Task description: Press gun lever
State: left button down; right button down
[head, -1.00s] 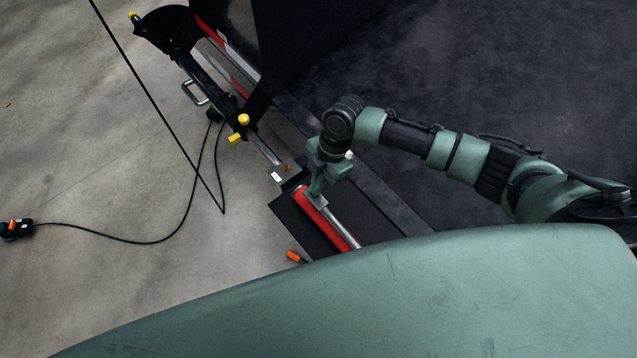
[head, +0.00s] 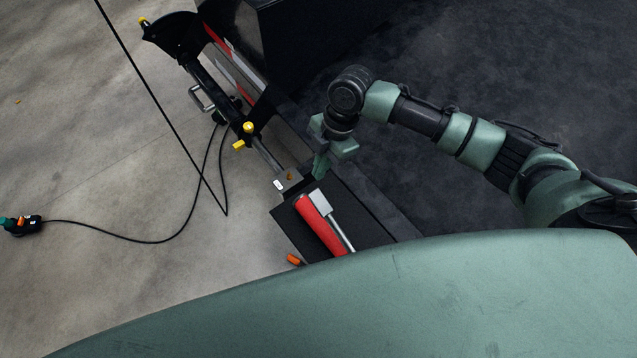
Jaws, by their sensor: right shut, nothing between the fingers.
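The gun is a long black and metal device with a red cylindrical grip (head: 318,226) at its near end. A silver lever (head: 331,217) lies along the right side of the red grip, and its lower end runs behind my green body. My right gripper (head: 319,172) is shut and empty, just above the far end of the lever and apart from it. The left gripper is not in view.
The gun rests by a black platform edge. Yellow knobs (head: 248,127) and a metal handle (head: 200,97) sit farther along it. A black cable runs over the concrete floor (head: 90,170) to a small connector (head: 22,225). The dark platform surface is clear.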

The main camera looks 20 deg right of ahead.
jog(key=shift+w+v, duration=0.25)
jog(key=shift+v, duration=1.1)
